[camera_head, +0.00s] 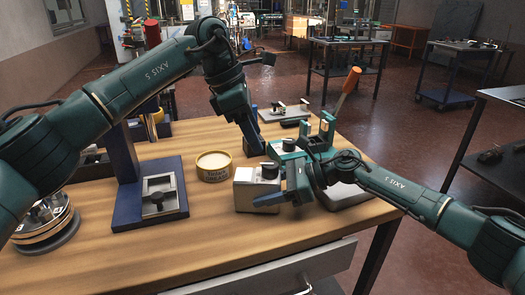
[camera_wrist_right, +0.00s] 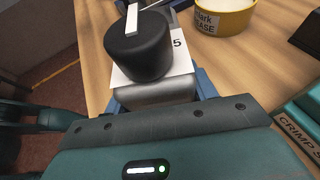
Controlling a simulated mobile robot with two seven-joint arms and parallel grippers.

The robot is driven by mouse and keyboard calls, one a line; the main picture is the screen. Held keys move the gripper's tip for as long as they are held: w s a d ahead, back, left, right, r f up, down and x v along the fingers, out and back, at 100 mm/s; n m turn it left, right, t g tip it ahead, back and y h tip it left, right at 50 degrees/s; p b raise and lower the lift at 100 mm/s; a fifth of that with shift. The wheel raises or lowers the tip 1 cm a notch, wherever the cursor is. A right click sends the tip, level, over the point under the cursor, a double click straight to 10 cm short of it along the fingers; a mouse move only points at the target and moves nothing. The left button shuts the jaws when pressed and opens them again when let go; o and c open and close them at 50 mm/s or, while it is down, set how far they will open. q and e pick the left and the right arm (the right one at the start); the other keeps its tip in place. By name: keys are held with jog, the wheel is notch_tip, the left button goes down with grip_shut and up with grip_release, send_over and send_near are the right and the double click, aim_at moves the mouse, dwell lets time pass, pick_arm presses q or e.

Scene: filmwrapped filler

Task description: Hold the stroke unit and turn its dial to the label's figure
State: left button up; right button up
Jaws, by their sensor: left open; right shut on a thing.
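The stroke unit (camera_head: 248,194) is a pale metal block near the middle of the bench, with a black dial (camera_head: 269,170) on top. In the right wrist view the dial (camera_wrist_right: 139,46) has a white pointer bar. Beside it is a white label (camera_wrist_right: 180,55) with a "5" showing; the rest is covered. My right gripper (camera_head: 280,186) is shut on the block, its blue fingers at the block's sides. I cannot tell whether the block touches the bench. My left gripper (camera_head: 255,143) is open and empty, above and behind the block; its fingertip gap is hard to see.
A yellow grease tin (camera_head: 213,166) stands left of the block. A dark blue stand (camera_head: 124,155) with a metal fixture (camera_head: 160,196) is further left. A teal tool with an orange-handled lever (camera_head: 346,92) is behind my right gripper. The bench's front (camera_head: 225,250) is clear.

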pick_arm(q)
jog(key=v, duration=0.4)
pick_arm(e)
jog(key=o, duration=1.2)
